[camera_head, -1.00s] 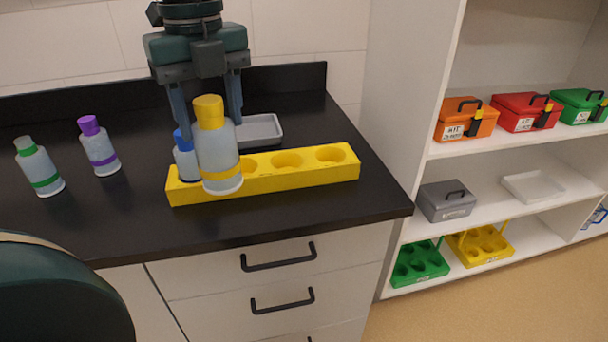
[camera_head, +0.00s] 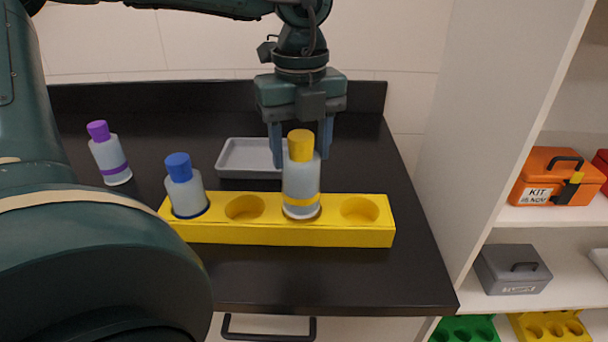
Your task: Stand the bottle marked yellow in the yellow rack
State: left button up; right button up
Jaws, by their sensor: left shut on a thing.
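The bottle marked yellow (camera_head: 301,175) has a yellow cap and a yellow band. It is upright over the third hole from the left of the yellow rack (camera_head: 290,233). Its white base still shows, at or just above the hole's rim; I cannot tell whether it touches. My left gripper (camera_head: 300,158) comes from behind and is shut on this bottle, its fingers on either side, partly hidden behind it. A blue-capped bottle (camera_head: 184,188) stands in the rack's leftmost hole. My right gripper is not in view.
A purple-capped bottle (camera_head: 109,154) stands on the black counter (camera_head: 330,285) at the left. A grey tray (camera_head: 247,158) lies behind the rack. The rack's second and fourth holes are empty. Shelves at the right hold an orange kit box (camera_head: 553,178) and a grey box (camera_head: 511,270).

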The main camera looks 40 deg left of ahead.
pick_arm(q)
jog(key=shift+f, duration=2.1)
jog(key=shift+f, duration=0.1)
jog(key=o, duration=1.4)
jog(key=shift+o, duration=0.2)
notch_tip(320, 180, up, 12)
jog(key=shift+r+p, duration=0.1)
jog(key=shift+p, duration=0.25)
